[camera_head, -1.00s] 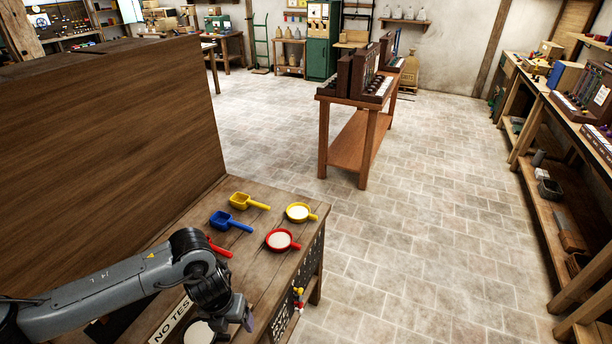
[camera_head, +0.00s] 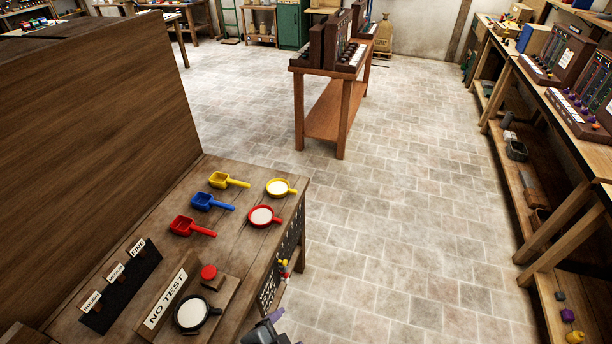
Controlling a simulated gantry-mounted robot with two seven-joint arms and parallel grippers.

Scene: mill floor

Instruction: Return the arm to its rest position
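A grey gripper part with a purple-blue tip (camera_head: 268,329) shows at the bottom edge, just off the front right of the workbench (camera_head: 150,214). It looks like my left gripper, but most of it is cut off by the frame. Whether it is open or shut is hidden, and I see nothing clearly held in it. The rest of the arm is out of view. My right gripper is not in view.
Open floor (camera_head: 400,220) lies right.

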